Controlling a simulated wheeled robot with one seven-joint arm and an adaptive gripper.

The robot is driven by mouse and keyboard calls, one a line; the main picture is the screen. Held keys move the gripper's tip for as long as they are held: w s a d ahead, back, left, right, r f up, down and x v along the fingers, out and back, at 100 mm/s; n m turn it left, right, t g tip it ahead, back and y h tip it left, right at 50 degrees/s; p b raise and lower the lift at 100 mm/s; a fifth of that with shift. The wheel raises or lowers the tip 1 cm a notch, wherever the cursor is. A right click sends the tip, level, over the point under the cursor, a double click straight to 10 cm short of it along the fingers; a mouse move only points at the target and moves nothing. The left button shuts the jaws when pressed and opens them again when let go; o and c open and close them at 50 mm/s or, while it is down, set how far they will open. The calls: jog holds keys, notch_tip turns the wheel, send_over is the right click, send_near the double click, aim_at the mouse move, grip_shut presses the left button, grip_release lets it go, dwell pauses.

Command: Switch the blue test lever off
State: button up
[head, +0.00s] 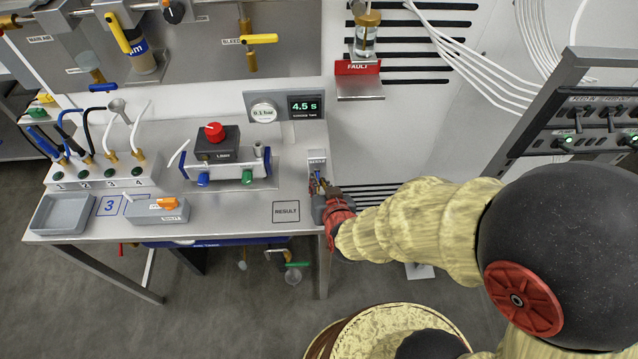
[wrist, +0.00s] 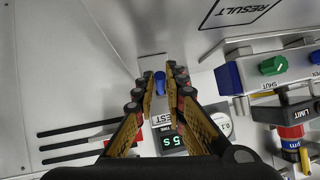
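The blue test lever shows in the wrist view (wrist: 160,84) as a short blue knob between my two fingers. In the head view it is a small bit of blue (head: 317,178) at the bench's right edge, partly hidden by my gripper (head: 322,188). My gripper reaches in from the right. In the wrist view my gripper (wrist: 160,76) is open, with one finger on each side of the lever and a visible gap. A label plate (head: 317,163) lies just behind the lever; its text is only partly readable.
A display reading 4.5 s (head: 306,107) and a round gauge (head: 263,111) stand behind. The RESULT square (head: 286,212) is bare, left of my gripper. A valve block with a red knob (head: 214,131) stands farther left. A red FAULT holder (head: 358,68) is on the wall.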

jog(key=o, duration=0.4)
jog(key=shift+c, duration=0.2)
jog(key=shift+r, duration=0.1)
jog(key=v, duration=1.1)
jog(key=shift+s, duration=0.4)
